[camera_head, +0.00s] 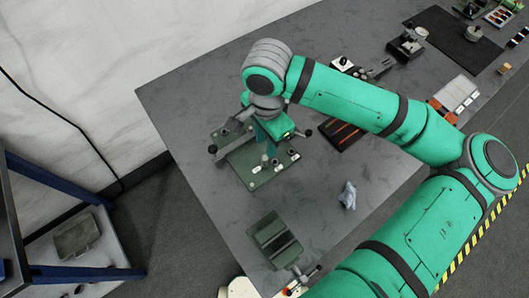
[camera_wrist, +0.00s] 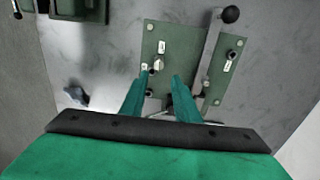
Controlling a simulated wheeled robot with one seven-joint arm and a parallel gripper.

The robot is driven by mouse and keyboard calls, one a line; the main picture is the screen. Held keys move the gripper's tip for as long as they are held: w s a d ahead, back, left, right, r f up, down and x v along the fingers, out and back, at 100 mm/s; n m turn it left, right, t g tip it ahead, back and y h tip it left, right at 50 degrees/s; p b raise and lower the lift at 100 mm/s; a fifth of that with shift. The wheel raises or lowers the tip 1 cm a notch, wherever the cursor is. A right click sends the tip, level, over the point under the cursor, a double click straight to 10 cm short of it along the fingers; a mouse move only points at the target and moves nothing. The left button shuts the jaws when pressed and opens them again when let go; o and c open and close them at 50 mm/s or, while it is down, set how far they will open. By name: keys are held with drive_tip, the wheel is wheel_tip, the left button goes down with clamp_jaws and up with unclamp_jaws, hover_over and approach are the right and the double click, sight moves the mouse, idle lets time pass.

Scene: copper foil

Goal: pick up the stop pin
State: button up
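A green fixture plate (camera_head: 247,178) lies on the grey table, and it also shows in the wrist view (camera_wrist: 185,40). A small pale metallic piece on it (camera_wrist: 159,62) looks like the stop pin, seen almost end-on. My gripper (camera_wrist: 160,77) is above the plate with its two green fingers apart and nothing visible held between them. The pale piece appears just beyond the gap between the fingertips; I cannot tell the height left between them. In the head view my gripper (camera_head: 267,140) hangs over the plate and hides part of it.
A lever with a black knob (camera_wrist: 230,14) crosses the plate close to the fingers. A dark green block (camera_head: 273,240) and a crumpled grey-blue cloth (camera_head: 348,195) lie nearby. A dark tray with coloured strips (camera_head: 341,134) is to the right. Table between them is clear.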

sight(265, 156)
wheel_tip(265, 156, down, 2)
drive_tip(key=shift+s+a, duration=0.1)
drive_tip(key=shift+a, duration=0.05)
drive_tip(key=shift+s+f, duration=0.15)
drive_tip(key=shift+f, duration=1.25)
drive_tip(key=shift+s+f, duration=0.1)
drive_tip(key=shift+f, duration=1.3)
drive_tip(key=shift+w, duration=0.2)
clamp_jaws()
